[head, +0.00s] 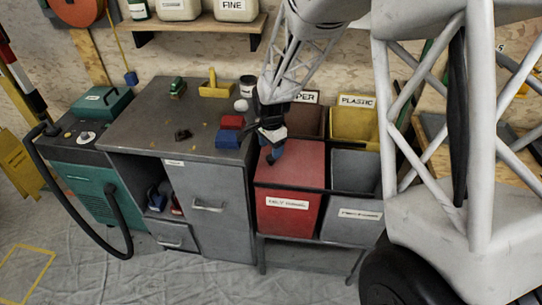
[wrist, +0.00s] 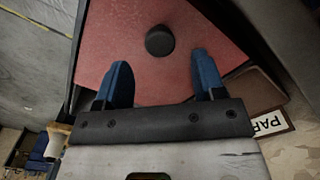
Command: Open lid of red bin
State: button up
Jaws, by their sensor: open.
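The red bin (head: 289,211) stands at the front left of a group of bins, with a white label on its front. Its red lid (head: 302,165) lies flat and shut on top. In the wrist view the lid (wrist: 205,30) carries a round black knob (wrist: 160,41). My gripper (head: 272,156) is over the back left part of the lid. In the wrist view my gripper (wrist: 160,75) has its two blue fingers apart, with the knob just beyond and between their tips. I cannot tell how high the fingertips are above the lid. The knob is hidden in the head view.
A brown bin labelled paper (head: 307,122), a yellow plastic bin (head: 354,123) and a grey bin (head: 353,200) adjoin the red one. A grey cabinet (head: 165,130) on the left holds red and blue blocks (head: 230,130) near my gripper.

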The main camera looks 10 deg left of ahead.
jog(key=shift+f, duration=2.25)
grip_shut()
